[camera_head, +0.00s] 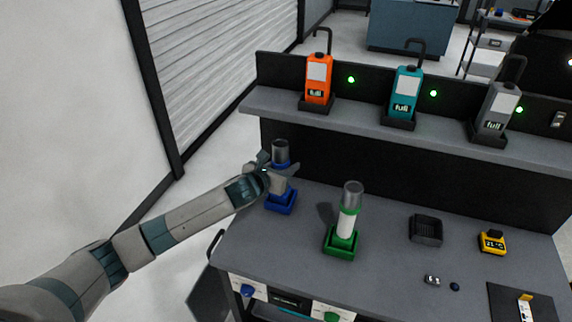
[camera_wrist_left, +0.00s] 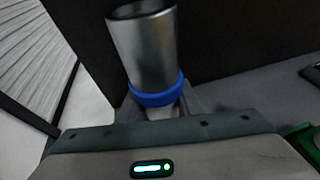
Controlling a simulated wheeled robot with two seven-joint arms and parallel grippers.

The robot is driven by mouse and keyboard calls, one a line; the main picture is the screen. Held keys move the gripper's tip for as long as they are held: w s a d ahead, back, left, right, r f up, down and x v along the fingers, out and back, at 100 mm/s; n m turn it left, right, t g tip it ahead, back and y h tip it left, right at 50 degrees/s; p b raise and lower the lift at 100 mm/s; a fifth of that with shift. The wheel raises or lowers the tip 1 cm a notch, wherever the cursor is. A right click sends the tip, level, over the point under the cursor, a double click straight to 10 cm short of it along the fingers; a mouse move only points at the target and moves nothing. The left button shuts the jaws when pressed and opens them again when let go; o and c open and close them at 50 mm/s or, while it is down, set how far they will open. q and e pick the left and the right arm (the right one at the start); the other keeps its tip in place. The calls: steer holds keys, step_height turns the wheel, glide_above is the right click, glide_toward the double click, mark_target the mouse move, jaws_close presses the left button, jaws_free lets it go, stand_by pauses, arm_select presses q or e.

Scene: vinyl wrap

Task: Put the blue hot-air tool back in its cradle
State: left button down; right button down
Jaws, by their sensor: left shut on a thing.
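The blue hot-air tool (camera_head: 281,154), with a grey metal nozzle and a blue ring, stands upright at the left of the workbench. My left gripper (camera_head: 279,180) is shut on its body. In the left wrist view the tool's nozzle and ring (camera_wrist_left: 155,97) rise from between the fingers. The blue cradle (camera_head: 281,203) is directly below the tool. The gripper hides the tool's lower body, so I cannot tell whether it is fully seated in the cradle. My right gripper is not in view.
A green hot-air tool (camera_head: 347,222) stands in a green cradle (camera_head: 341,243) just to the right. An empty black holder (camera_head: 426,230) and a yellow device (camera_head: 492,242) are farther right. Orange (camera_head: 318,82), teal (camera_head: 405,92) and grey (camera_head: 497,108) units stand on the shelf behind.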

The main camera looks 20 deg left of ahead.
arm_select(q)
steer(key=c, duration=1.3)
jaws_free()
steer(key=shift+f, duration=0.1)
steer(key=shift+o, duration=0.2)
steer(key=shift+s+a+r, duration=0.1)
steer(key=shift+s+r, duration=0.1)
steer(key=shift+s, duration=0.25)
steer(key=b+v, duration=0.2)
steer(key=v, duration=0.9)
steer(key=shift+b, duration=0.4)
